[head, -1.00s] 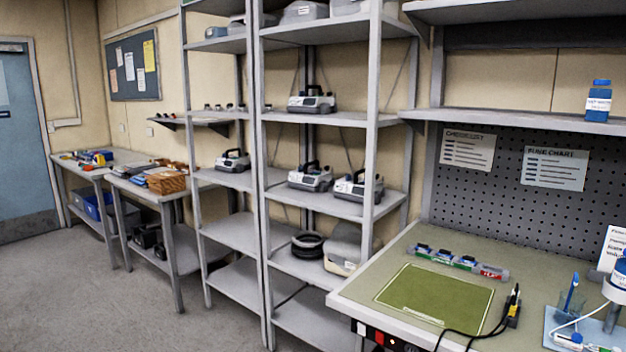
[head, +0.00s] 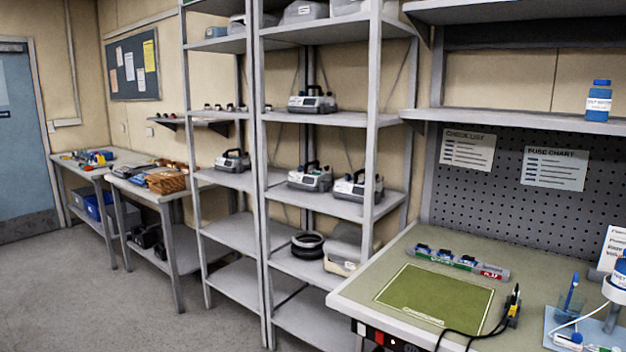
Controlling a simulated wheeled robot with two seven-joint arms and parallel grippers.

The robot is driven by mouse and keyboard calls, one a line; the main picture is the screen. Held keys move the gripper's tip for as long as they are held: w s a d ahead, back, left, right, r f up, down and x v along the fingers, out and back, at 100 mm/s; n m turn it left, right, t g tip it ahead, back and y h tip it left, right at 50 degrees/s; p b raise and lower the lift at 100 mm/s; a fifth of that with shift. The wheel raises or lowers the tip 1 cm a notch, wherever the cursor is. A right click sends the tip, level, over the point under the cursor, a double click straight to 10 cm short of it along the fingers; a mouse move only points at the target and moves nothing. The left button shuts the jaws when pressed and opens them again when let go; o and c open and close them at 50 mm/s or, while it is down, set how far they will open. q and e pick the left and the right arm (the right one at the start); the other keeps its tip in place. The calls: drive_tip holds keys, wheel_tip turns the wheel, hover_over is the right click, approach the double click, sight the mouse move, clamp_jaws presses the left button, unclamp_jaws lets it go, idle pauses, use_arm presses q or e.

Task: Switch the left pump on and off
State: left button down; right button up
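Several grey and white pumps with dark carry handles stand on the metal shelves. On the middle shelf of the right bay are two: the left one (head: 310,177) and the right one (head: 358,187). Another pump (head: 312,101) stands on the shelf above them. One more pump (head: 232,161) stands on the left bay's shelf. The frames do not show which is the task's left pump, and the switches are too small to make out. Neither of my grippers is in view.
A workbench with a green mat (head: 436,298), a black cable and a rack of small parts (head: 458,262) stands at the right. Two side tables stand at the left, one with a wicker basket (head: 168,180). The floor (head: 90,300) at the front left is clear.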

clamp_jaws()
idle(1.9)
